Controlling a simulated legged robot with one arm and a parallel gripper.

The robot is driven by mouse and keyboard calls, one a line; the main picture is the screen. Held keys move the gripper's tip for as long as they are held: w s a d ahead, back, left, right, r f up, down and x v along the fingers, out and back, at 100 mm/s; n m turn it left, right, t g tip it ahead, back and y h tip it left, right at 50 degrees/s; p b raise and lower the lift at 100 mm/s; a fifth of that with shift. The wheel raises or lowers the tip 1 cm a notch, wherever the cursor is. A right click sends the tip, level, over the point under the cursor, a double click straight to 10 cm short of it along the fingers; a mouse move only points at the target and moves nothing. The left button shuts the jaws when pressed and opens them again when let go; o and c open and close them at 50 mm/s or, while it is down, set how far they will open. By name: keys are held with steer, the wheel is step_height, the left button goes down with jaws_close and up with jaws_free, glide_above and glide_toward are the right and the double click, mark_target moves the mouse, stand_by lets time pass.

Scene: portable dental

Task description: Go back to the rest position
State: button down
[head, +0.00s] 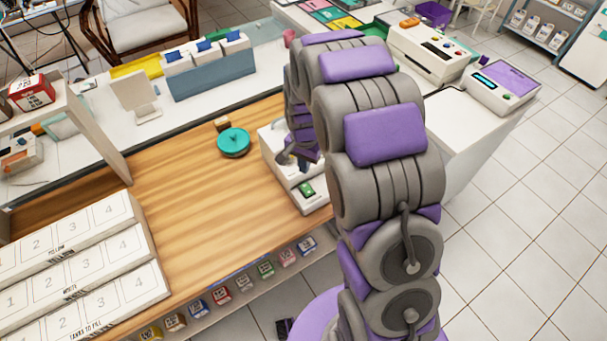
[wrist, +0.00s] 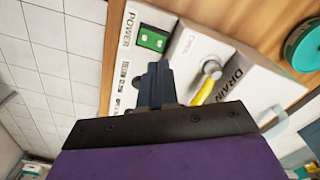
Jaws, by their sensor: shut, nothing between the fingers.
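My gripper (wrist: 160,68) shows in the wrist view with its dark fingers together and nothing between them. It points at a white device (wrist: 197,50) marked POWER, OPEN and DRAIN. The device carries a green switch (wrist: 152,40) and a yellow lever with a round metal pivot (wrist: 210,68). The fingertips overlap the device in this view; I cannot tell whether they touch it. In the head view the white device (head: 312,201) stands at the right end of the wooden counter, with its green switch (head: 306,188) visible. My grey and purple arm hides part of it and most of my gripper.
A teal round object (head: 233,142) and a small brown block (head: 222,124) sit on the wooden counter (head: 190,225). Numbered white trays (head: 75,262) stand at left. White machines (head: 430,52) are behind my arm. Tiled floor (head: 530,190) at right is clear.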

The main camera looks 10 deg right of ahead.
steer(key=shift+r, duration=0.1)
steer(key=s+r+n, duration=0.2)
steer(key=s+r, duration=0.4)
steer(key=s, duration=0.5)
steer(key=s+r+n+g, duration=0.1)
steer(key=s+r+n, duration=0.2)
steer(key=s, duration=0.9)
steer(key=s+r+n, duration=0.3)
steer(key=s+r, duration=0.5)
steer(key=s, duration=0.3)
steer(key=shift+s+r+g, duration=0.15)
steer(key=shift+r+g, duration=0.25)
steer(key=shift+n, duration=0.3)
